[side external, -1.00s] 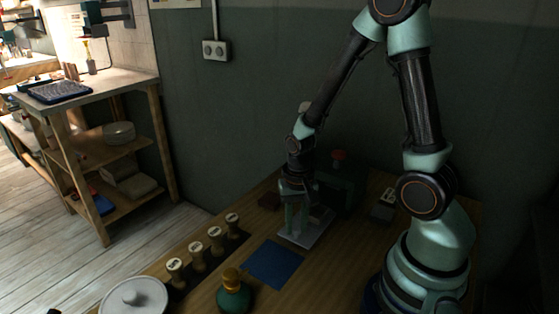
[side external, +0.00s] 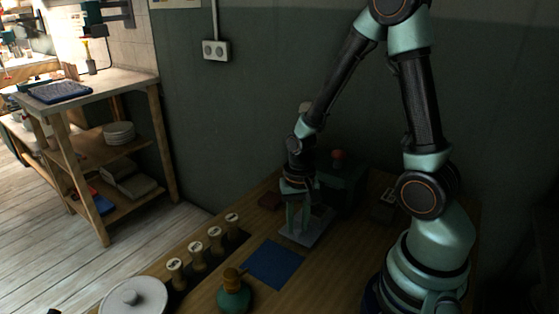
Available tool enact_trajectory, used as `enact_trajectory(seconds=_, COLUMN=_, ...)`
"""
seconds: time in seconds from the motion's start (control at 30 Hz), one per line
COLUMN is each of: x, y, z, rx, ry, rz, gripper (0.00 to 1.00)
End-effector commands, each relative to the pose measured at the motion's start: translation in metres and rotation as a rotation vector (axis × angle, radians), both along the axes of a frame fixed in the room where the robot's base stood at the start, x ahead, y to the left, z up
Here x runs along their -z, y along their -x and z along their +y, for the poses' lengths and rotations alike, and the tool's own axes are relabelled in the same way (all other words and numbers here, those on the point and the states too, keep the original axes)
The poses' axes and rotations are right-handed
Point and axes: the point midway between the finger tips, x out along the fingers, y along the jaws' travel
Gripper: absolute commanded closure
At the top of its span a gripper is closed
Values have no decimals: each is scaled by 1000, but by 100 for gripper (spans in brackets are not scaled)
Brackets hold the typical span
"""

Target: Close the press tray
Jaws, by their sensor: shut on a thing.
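The press (side external: 343,182) is a dark green box with a red knob on top, standing at the back of the wooden table near the wall. Its pale grey tray (side external: 313,236) sticks out at the front, toward the camera. My gripper (side external: 295,222) points down at the front end of the tray and is shut on part of it. The fingers hide the part they grip, so the exact contact is unclear.
A blue mat (side external: 274,263) lies in front of the tray. Several stamps (side external: 215,238) with wooden handles stand in a row to the left. A small brown block (side external: 270,201) lies left of the press.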

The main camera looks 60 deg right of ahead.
Motion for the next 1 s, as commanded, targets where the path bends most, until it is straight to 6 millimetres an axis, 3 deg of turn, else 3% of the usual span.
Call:
enact_trajectory(seconds=0.5, x=0, y=-1, z=-106, rx=7, ry=2, rz=-4, gripper=100)
enact_trajectory(seconds=0.7, x=-1, y=-1, z=-122, rx=3, ry=2, rz=-4, gripper=100)
enact_trajectory(seconds=0.97, x=-1, y=-1, z=-123, rx=6, ry=5, rz=-8, gripper=100)
enact_trajectory(seconds=1.0, x=-1, y=-1, z=-124, rx=6, ry=5, rz=-8, gripper=59)
